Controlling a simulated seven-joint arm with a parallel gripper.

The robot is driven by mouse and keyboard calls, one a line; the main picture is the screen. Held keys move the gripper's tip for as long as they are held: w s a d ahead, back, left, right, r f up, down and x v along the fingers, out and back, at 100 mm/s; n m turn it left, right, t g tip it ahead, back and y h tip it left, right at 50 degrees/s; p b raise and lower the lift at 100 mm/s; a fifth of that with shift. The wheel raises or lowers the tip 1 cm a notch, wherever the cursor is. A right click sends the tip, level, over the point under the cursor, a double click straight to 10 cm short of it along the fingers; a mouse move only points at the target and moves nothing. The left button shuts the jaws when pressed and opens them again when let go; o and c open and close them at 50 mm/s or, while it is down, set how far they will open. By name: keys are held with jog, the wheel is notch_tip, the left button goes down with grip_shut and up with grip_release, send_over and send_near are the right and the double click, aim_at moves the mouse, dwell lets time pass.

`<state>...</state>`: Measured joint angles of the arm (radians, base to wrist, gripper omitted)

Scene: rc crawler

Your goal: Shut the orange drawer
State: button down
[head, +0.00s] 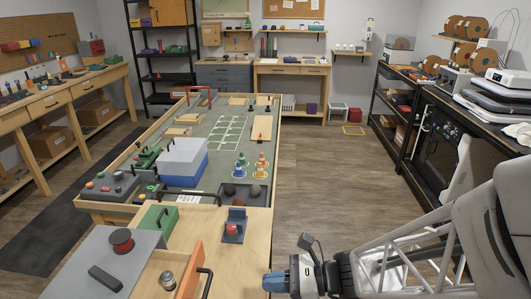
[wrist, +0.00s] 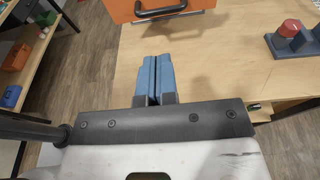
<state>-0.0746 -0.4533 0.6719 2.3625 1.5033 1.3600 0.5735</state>
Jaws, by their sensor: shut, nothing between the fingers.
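The orange drawer (head: 190,268) stands pulled out from the grey-topped cabinet (head: 78,262), at the bottom of the head view. Its pale wooden inside shows, with a small metallic item (head: 168,281) in it. A black bar handle (head: 206,284) is on its front. In the wrist view the orange front (wrist: 122,12) and handle (wrist: 160,12) are at the top edge, beyond my fingertips. My gripper (head: 272,281) has blue fingers, shut together and empty. It is to the right of the drawer front in the head view, apart from the handle. The wrist view shows its fingers (wrist: 155,62) pointing towards the front.
A wooden bench top (head: 255,225) lies beside the drawer, with a blue block with a red knob (head: 233,228) on it. A green box (head: 158,220) is behind the drawer. A red spool (head: 122,239) and black object (head: 105,278) lie on the cabinet. Floor (head: 315,190) is clear to the right.

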send_near(174, 286)
jog(key=shift+w+d+f, duration=0.25)
jog(key=shift+d+f, duration=0.2)
dwell(0.9)
dwell(0.4)
jog(key=shift+a+r+x, duration=0.1)
jog(key=shift+r+x, duration=0.3)
jog(key=shift+x, duration=1.45)
jog(key=shift+a+r+x, duration=0.1)
jog(key=shift+r+x, duration=0.25)
jog(key=shift+x, duration=1.5)
jog(key=shift+a+r+x, duration=0.1)
jog(key=shift+r+x, duration=0.3)
jog(key=shift+x, duration=1.4)
jog(key=shift+r, duration=0.1)
jog(key=shift+d, duration=0.1)
jog(key=v, duration=1.4)
jog(key=shift+d, duration=0.2)
jog(key=shift+w, duration=0.1)
